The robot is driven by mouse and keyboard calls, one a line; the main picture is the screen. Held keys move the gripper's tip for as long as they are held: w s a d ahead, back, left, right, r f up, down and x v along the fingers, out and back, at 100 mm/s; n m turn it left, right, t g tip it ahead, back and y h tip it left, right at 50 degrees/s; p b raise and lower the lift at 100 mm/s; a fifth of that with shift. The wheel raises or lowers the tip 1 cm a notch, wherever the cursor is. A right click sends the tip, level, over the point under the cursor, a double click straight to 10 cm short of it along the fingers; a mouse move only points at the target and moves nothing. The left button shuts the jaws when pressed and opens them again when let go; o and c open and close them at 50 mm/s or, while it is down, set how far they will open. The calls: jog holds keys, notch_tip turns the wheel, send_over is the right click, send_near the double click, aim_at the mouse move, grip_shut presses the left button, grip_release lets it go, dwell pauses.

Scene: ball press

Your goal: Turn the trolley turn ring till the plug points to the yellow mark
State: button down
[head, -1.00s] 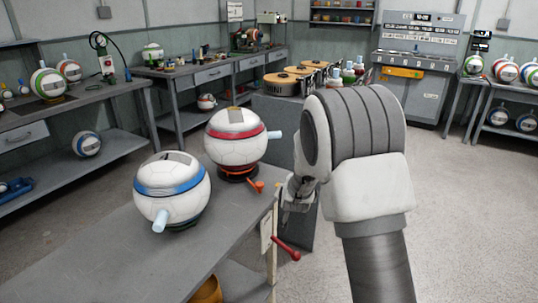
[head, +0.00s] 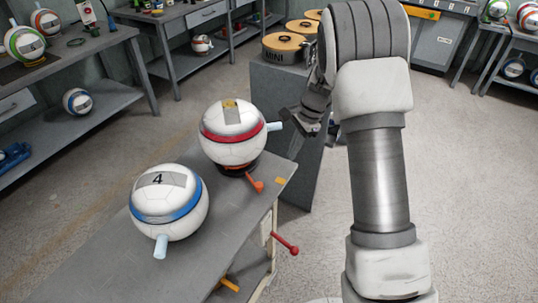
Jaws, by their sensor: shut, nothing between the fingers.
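The trolley (head: 105,262) is a grey-topped table in the head view. A white ball with a red band (head: 232,143) sits on it, on a dark and orange turn ring (head: 237,171) with an orange handle (head: 257,185) pointing front right. The ball's pale blue plug (head: 274,126) points right. A small yellow-orange mark (head: 281,181) lies on the trolley top near its right edge, to the front right of the ring. My gripper (head: 298,125) is shut and empty, just right of the plug; whether they touch I cannot tell.
A blue-banded ball (head: 170,207) with its own pale plug stands on the trolley's near part. A red-knobbed lever (head: 285,243) sticks out at the trolley's right side. A grey cabinet (head: 285,85) stands behind my gripper. Open floor lies at right.

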jog(key=shift+g, duration=0.3)
jog(key=x, duration=0.8)
jog(key=shift+s+a+f, duration=0.1)
jog(key=shift+a+f, duration=0.1)
jog(key=shift+a, duration=0.25)
jog(key=a, duration=0.1)
jog(key=s+a, duration=0.1)
jog(key=a, duration=0.1)
jog(key=shift+f, duration=0.25)
jog(key=shift+s+a, duration=0.1)
jog(key=shift+a, duration=0.3)
jog(key=shift+m, duration=0.3)
